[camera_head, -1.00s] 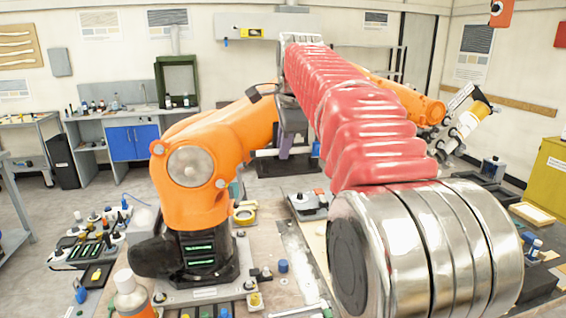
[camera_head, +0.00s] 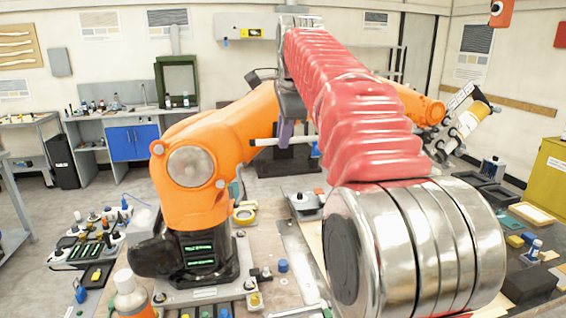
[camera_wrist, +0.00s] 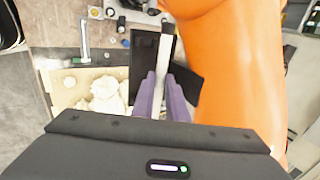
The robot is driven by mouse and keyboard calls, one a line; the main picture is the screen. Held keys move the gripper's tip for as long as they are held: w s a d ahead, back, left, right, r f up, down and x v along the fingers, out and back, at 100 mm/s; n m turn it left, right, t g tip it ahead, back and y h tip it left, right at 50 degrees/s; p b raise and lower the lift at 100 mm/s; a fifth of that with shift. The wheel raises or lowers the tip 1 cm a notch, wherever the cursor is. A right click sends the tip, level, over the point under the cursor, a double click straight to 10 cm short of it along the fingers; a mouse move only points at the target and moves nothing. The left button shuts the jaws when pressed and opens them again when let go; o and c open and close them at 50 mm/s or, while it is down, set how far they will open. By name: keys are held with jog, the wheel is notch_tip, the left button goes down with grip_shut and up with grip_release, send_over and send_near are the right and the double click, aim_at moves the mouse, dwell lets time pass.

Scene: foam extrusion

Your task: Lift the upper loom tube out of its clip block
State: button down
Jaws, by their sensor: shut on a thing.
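My gripper (camera_wrist: 161,84) has two purple fingers, shut on the white loom tube (camera_wrist: 165,50) in the wrist view. In the head view my gripper (camera_head: 286,133) shows purple beyond the red arm, and the white tube (camera_head: 262,143) sticks out sideways on both sides of it. The tube lies nearly level, apart from the dark surface (camera_head: 290,164) below it. The arm hides part of that area. I cannot make out the clip block clearly in either view.
A large orange arm (camera_head: 196,175) stands close on the left; its orange body (camera_wrist: 240,70) fills the right of the wrist view. A tray with pale lumps (camera_wrist: 100,98) lies below left. A bench with bottles and small parts (camera_head: 262,275) is in front.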

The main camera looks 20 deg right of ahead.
jog(key=shift+r, duration=0.5)
jog(key=shift+r, duration=0.25)
jog(key=shift+s, duration=0.1)
dwell(0.3)
